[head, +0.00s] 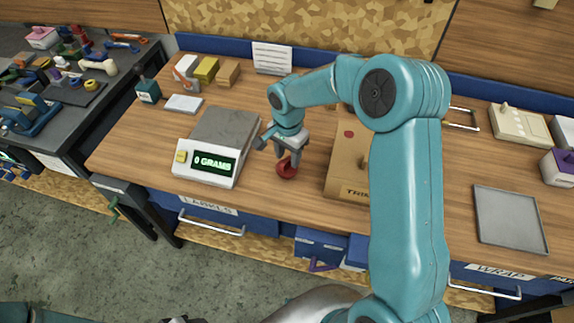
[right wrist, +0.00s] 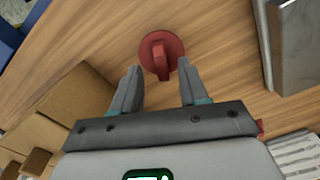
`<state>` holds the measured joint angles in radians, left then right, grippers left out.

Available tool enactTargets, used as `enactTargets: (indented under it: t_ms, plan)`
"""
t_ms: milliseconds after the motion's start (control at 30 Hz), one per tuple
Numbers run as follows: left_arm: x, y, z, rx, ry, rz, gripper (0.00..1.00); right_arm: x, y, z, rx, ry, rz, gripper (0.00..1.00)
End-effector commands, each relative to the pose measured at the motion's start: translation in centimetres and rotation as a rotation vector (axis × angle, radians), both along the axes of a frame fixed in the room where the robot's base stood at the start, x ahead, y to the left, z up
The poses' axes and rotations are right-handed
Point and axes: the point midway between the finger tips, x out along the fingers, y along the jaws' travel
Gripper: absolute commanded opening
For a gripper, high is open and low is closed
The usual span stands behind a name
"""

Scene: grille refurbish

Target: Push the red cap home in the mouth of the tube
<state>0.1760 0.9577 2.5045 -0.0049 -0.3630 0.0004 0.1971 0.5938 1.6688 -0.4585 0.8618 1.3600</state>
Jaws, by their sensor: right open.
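The red cap (head: 287,169), a round disc with a raised grip bar, is on the wooden workbench between the scale and the tan box. My right gripper (head: 279,153) is open just above it, pointing down. In the right wrist view the cap (right wrist: 172,43) lies at the fingertips of the gripper (right wrist: 158,68), its bar roughly between them with a gap on each side. No tube can be made out in either view, and whether anything is under the cap is hidden. My left gripper cannot be made out.
A scale (head: 222,127) reading 0 grams stands just left of the cap. A grey tray (head: 508,218) lies far right. The bench front edge is close to the cap.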

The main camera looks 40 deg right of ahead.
Motion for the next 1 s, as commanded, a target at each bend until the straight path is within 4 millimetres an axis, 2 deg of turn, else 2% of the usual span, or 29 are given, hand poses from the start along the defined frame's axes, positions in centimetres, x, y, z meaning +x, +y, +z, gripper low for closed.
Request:
enactTargets:
  t_ms: [33, 200, 433, 467, 500, 567, 600, 1000]
  plan:
    - [0.0, 0.0, 0.8, 0.000, 0.000, 0.000, 0.52, 0.0, 0.1, -0.6, 0.001, 0.004, 0.002, 0.44]
    - [0.0, 0.0, 1.0, 0.000, 0.000, 0.000, 0.52, 0.2, 0.1, -2.7, 0.000, 0.002, 0.000, 0.44]
    - [0.0, 0.0, 0.9, 0.000, 0.000, 0.000, 0.52, 0.3, 0.1, -2.9, -0.001, -0.001, 0.001, 0.44]
    - [0.0, 0.0, 0.9, 0.000, 0.000, 0.000, 0.52, 0.3, 0.1, -2.9, -0.001, 0.000, 0.001, 0.37]
    - [0.0, 0.0, 0.9, 0.000, 0.000, 0.000, 0.52, 0.3, 0.1, -2.9, -0.001, 0.000, 0.001, 0.24]
    - [0.0, 0.0, 0.9, 0.000, 0.000, 0.000, 0.52, 0.3, 0.1, -2.9, 0.000, 0.000, 0.001, 0.05]
    - [0.0, 0.0, 0.9, 0.000, 0.000, 0.000, 0.52, 0.3, 0.1, -2.9, 0.000, 0.000, 0.001, 0.00]
    - [0.0, 0.0, 0.8, 0.000, 0.000, 0.000, 0.52, 0.3, 0.1, -2.4, -0.001, -0.001, 0.001, 0.00]
